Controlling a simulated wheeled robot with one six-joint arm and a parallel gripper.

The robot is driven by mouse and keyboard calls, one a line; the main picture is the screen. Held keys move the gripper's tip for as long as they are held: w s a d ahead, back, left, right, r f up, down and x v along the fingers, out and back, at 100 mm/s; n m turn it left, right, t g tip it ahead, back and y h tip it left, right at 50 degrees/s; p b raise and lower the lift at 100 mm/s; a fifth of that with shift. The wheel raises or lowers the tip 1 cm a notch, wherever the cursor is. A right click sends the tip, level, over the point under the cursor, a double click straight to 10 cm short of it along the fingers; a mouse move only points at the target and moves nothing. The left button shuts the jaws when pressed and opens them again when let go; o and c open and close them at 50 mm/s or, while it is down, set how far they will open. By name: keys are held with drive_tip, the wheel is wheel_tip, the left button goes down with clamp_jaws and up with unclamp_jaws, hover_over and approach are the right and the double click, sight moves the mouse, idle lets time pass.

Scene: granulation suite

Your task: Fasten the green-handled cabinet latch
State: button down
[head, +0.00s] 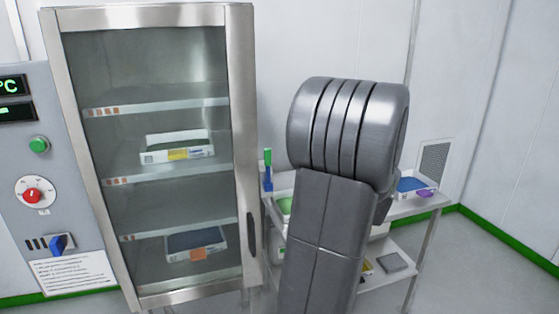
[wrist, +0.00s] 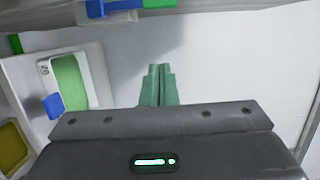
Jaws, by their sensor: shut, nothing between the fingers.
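The glass-fronted steel cabinet (head: 241,100) stands at the left in the head view, with its door closed or nearly so. A green upright handle (head: 267,157) on a blue base (head: 267,181) shows just right of the cabinet's frame; it looks like the latch, but how it is set is unclear. In the wrist view a blue piece (wrist: 122,5) with green parts (wrist: 95,8) lies along the top edge, cut off. My gripper (wrist: 157,70) has its teal fingers together and empty, apart from that piece. In the head view my arm hides the gripper.
A steel cart (head: 425,208) stands right of the cabinet, partly behind my arm. It holds a green-filled tray (head: 284,205), a blue tray (head: 410,184) and a purple item (head: 425,194). A control panel (head: 55,150) stands left. Floor at the right is clear.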

sight(268, 171)
drive_tip(key=shift+w+d+r, duration=0.1)
drive_tip(key=shift+d+r, duration=0.05)
drive_tip(key=w+a+p, duration=0.4)
drive_tip(key=w+a, duration=0.3)
drive_tip(key=a, duration=0.2)
idle(0.4)
drive_tip(key=shift+a, duration=0.2)
